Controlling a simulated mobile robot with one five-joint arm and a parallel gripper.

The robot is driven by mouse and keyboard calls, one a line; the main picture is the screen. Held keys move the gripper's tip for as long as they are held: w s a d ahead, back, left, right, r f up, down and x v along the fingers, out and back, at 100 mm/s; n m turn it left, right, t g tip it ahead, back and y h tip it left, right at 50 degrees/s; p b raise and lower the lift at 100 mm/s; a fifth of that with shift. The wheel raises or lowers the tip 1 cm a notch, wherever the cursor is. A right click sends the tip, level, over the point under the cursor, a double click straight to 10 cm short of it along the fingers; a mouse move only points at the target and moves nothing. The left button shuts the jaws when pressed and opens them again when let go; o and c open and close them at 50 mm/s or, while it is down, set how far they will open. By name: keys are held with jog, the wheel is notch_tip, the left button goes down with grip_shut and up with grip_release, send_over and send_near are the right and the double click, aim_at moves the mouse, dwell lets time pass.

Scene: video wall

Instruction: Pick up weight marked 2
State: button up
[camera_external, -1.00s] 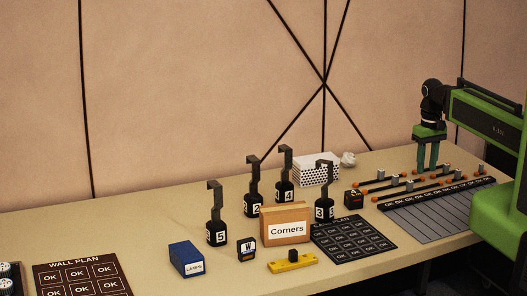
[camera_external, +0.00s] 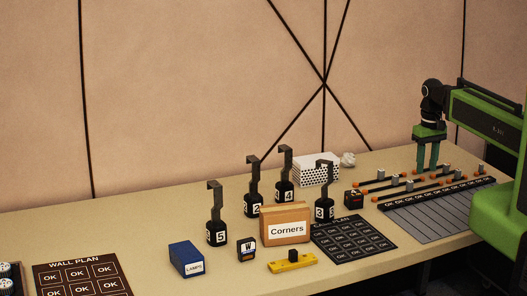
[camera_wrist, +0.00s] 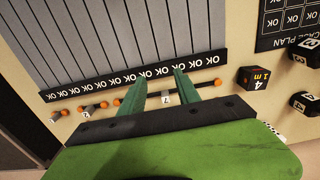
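The weight marked 2 (camera_external: 253,207) is a black bottle-like body with a white label and a tall dark hook. It stands upright on the table, left of the middle, partly behind the Corners box. Similar hooked weights stand around it, marked 5 (camera_external: 217,235), 4 (camera_external: 285,192) and 3 (camera_external: 323,208). My gripper (camera_external: 428,171) is far to the right of the weight marked 2, above the rods. In the wrist view my gripper (camera_wrist: 161,84) has its two green fingers apart with nothing held between them. Dark labelled weights are cut off at that view's right edge.
The tan Corners box (camera_external: 285,224) stands close in front of the weights. A dark cube (camera_external: 354,198) sits between the weights and orange-ended rods (camera_external: 410,190). A white perforated box (camera_external: 316,168) is behind. A blue box (camera_external: 186,260) and yellow piece (camera_external: 292,262) lie in front.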

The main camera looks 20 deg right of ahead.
jog(key=o, duration=0.5)
jog(key=shift+o, duration=0.2)
